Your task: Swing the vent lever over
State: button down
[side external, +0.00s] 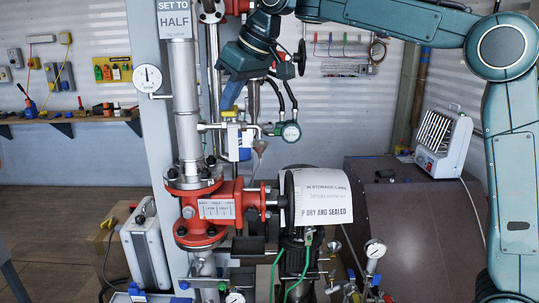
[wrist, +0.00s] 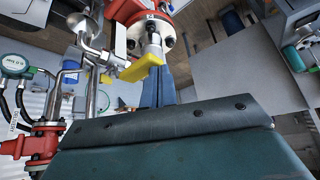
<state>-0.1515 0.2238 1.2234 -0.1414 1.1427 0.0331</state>
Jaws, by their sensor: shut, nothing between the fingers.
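The yellow handle is small in the side view, by the pipe fitting left of the gauge (side external: 229,113). My gripper (wrist: 157,80) has its blue fingers closed together with nothing between them. The fingertips are right beside the yellow handle; I cannot tell whether they touch it. In the side view my gripper (side external: 231,98) points down and left to the same fitting. The exact tips are hard to make out there.
A teal-rimmed gauge (side external: 291,132) hangs just right of the fitting. A grey vertical pipe (side external: 186,90) stands to the left. Below are a red valve body (side external: 215,207) and a handwheel covered by a white sign (side external: 322,197).

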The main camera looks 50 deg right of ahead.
jog(key=shift+w+d+f, duration=0.1)
jog(key=shift+d+f, duration=0.1)
jog(key=shift+d, duration=0.05)
dwell(0.3)
jog(key=shift+r, duration=2.65)
jog(key=shift+r, duration=0.2)
jog(key=s+d, duration=0.3)
jog(key=s, duration=0.9)
jog(key=shift+s+d+r, duration=0.15)
jog(key=shift+r, duration=0.15)
